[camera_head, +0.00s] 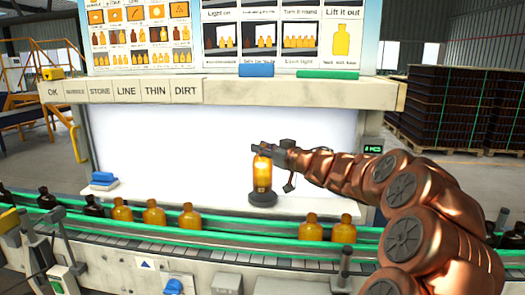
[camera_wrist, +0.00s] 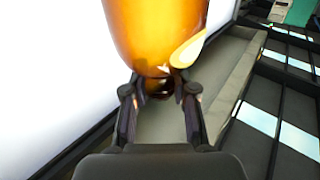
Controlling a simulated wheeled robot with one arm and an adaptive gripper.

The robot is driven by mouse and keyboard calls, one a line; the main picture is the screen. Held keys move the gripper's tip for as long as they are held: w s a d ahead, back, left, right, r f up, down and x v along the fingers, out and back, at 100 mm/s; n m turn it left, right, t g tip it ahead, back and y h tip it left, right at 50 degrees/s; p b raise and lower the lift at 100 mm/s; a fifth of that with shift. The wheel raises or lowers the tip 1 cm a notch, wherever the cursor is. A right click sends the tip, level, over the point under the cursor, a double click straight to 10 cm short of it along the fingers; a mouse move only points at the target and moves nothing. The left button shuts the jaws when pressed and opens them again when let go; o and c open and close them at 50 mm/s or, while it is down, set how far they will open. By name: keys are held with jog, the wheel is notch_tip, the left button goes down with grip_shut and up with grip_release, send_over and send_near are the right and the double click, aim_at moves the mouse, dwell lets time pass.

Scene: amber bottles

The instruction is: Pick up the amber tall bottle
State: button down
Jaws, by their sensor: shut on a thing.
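The amber tall bottle (camera_head: 262,176) stands upright on a round dark base (camera_head: 262,198) in front of the bright white panel in the head view. My gripper (camera_head: 262,148) reaches in from the right and is shut on the bottle's neck at the top. In the wrist view the amber bottle (camera_wrist: 155,30) fills the upper middle, glowing orange. The two fingers of my gripper (camera_wrist: 160,92) close on its neck from both sides. The bottle's far end is cut off at the top of the wrist view.
Several shorter amber bottles (camera_head: 154,213) stand on the conveyor between green rails (camera_head: 215,236) in front. Dark bottles (camera_head: 46,198) are at the left. Blue blocks (camera_head: 103,180) lie on the ledge at left. A labelled shelf (camera_head: 220,92) overhangs the panel. Crate stacks (camera_head: 470,105) stand back right.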

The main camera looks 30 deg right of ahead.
jog(key=s+a+r+b, duration=0.1)
jog(key=s+a+b, duration=0.1)
jog(key=s+a, duration=0.4)
jog(key=s, duration=0.4)
jog(key=shift+s+a+r, duration=0.2)
jog(key=shift+s+a, duration=0.15)
jog(key=shift+a, duration=0.05)
